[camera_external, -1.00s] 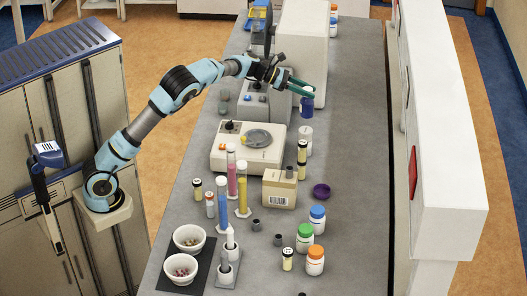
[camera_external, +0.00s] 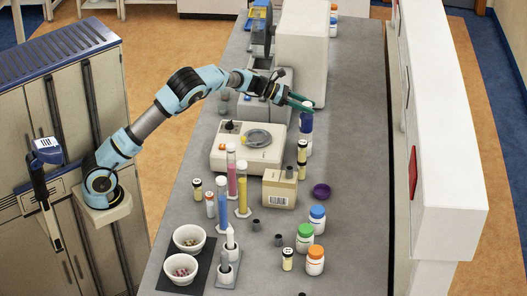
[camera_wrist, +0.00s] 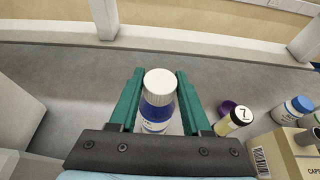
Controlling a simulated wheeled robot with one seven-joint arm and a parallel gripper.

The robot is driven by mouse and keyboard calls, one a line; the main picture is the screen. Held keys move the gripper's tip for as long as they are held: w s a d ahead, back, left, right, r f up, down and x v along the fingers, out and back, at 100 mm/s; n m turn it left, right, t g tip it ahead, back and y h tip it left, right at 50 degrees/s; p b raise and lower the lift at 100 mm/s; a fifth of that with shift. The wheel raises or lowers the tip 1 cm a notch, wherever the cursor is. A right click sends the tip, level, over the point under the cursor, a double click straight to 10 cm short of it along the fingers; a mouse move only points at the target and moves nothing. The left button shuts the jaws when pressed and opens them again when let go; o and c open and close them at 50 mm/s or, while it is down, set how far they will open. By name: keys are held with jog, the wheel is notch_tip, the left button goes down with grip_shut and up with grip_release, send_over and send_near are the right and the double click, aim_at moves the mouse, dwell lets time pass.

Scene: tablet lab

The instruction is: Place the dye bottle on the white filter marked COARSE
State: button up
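The dye bottle (camera_external: 306,122), blue with a white cap, is upright between the green fingers of my gripper (camera_external: 300,104). In the wrist view the bottle (camera_wrist: 157,108) sits between both fingertips (camera_wrist: 158,80), which close on its sides. The filter is hidden behind the bottle in the wrist view.
A vial with a dark cap (camera_external: 302,152) stands close in front, near a beige box (camera_external: 279,190) and a purple dish (camera_external: 321,190). A balance-like device (camera_external: 248,147) is on the left. The bench (camera_external: 350,150) right of the bottle is clear.

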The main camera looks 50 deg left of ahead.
jog(key=o, duration=0.4)
jog(key=shift+r, duration=0.1)
jog(key=shift+r+p, duration=0.2)
jog(key=shift+p, duration=0.2)
jog(key=shift+b+v, duration=2.3)
jog(key=shift+v, duration=3.7)
jog(key=shift+f, duration=0.1)
